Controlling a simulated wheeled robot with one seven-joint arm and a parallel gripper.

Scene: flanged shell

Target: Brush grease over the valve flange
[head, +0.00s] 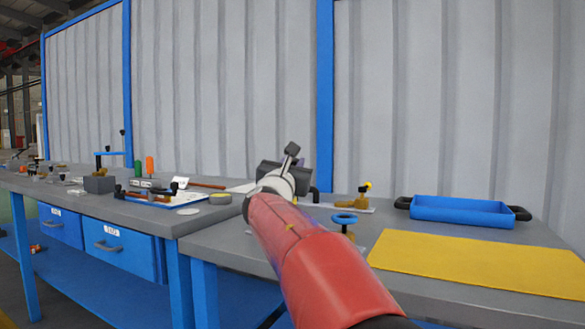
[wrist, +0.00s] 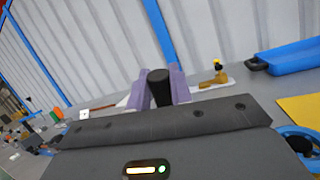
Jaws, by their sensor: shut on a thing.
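My gripper (wrist: 158,88) has its two purple fingers shut on a dark, round-ended handle (wrist: 160,76). The rest of the held thing is hidden, so I cannot see any bristles. A blue handwheel (head: 345,218) on a brass valve body (head: 348,230) stands on the near bench, right of my arm; the wheel also shows at the lower right of the wrist view (wrist: 300,133). A brass fitting with a yellow top (head: 363,196) sits behind it on a pale plate. I cannot make out grease on either.
A blue tray with black handles (head: 462,212) lies at the back right, behind a yellow mat (head: 480,260). A corrugated wall (head: 430,100) stands behind.

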